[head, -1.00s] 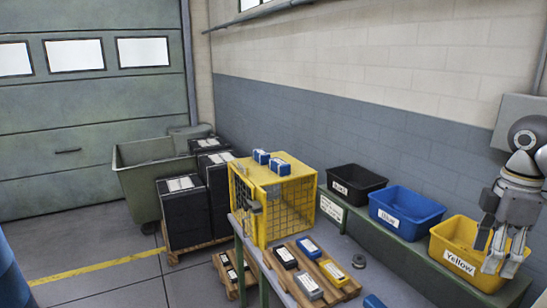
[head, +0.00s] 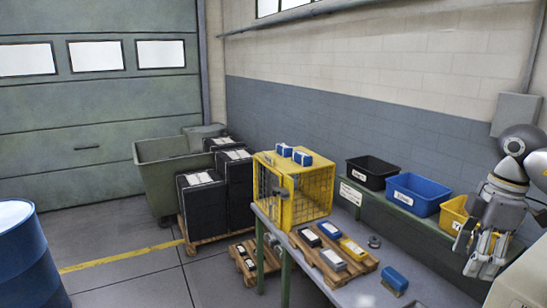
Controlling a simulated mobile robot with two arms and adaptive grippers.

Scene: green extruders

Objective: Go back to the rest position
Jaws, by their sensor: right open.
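My right gripper (head: 484,266) is at the right edge of the head view, with its fingers pointing down and apart. Nothing shows between them. It stands in front of the yellow bin (head: 452,216) and covers much of it in the picture. The rest of my right arm runs off the right edge. My left gripper is not in view.
A blue box (head: 394,279) lies nearer. Blue (head: 415,195) and black (head: 372,173) bins stand behind.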

